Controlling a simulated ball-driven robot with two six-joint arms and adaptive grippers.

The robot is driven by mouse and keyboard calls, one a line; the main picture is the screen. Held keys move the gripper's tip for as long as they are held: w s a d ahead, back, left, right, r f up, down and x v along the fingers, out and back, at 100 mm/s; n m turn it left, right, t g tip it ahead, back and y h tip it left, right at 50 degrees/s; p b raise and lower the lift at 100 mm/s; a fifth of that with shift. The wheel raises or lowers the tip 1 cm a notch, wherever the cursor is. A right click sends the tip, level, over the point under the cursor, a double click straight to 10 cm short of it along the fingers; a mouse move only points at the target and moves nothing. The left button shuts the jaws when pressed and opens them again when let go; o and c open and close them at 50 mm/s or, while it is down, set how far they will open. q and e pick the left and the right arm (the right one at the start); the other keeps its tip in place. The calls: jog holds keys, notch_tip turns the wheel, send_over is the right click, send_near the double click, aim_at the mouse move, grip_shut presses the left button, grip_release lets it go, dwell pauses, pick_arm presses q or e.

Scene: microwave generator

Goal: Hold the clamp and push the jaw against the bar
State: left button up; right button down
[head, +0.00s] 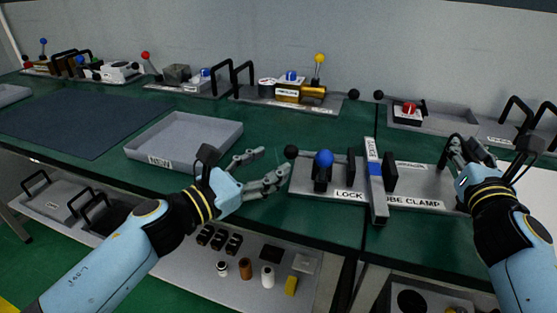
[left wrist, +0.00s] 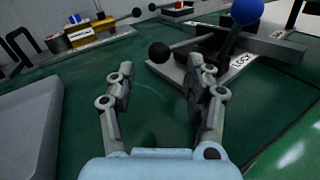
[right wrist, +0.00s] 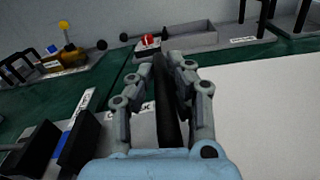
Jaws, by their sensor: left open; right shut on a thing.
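The tube clamp's grey plate (head: 425,188) lies on the green bench, labelled LOCK and TUBE CLAMP. A grey bar with a blue label (head: 376,185) lies across it between two black jaw blocks, the left (head: 351,165) and the right (head: 390,172). A blue ball knob (head: 323,158) stands left of them. A black ball (head: 291,151) on a rod sticks out at the left end, also in the left wrist view (left wrist: 159,52). My left gripper (head: 272,165) is open and empty just left of that ball. My right gripper (head: 457,150) is shut on a black handle (right wrist: 171,110) at the right end.
A grey tray labelled NEW (head: 185,135) stands left of the clamp. A brass fixture with a yellow ball (head: 315,92) and a plate with a red knob (head: 409,109) stand behind. A lower shelf (head: 190,262) with small parts lies below the bench's front edge.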

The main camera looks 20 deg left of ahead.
aim_at(286, 155)
pick_arm(q)
jog(key=s+n, duration=0.1)
jog(key=s+a+n, duration=0.1)
jog(key=s+n, duration=0.1)
jog(key=shift+s+a+f+n+y, duration=0.15)
jog(key=shift+s+a+n+y, duration=0.15)
jog(key=shift+s+a+n, duration=0.1)
jog(key=shift+s+n, duration=0.25)
jog(key=shift+n, duration=0.15)
jog(key=x, duration=1.1)
jog(key=shift+w, duration=0.35)
jog(key=shift+c, duration=0.3)
grip_shut()
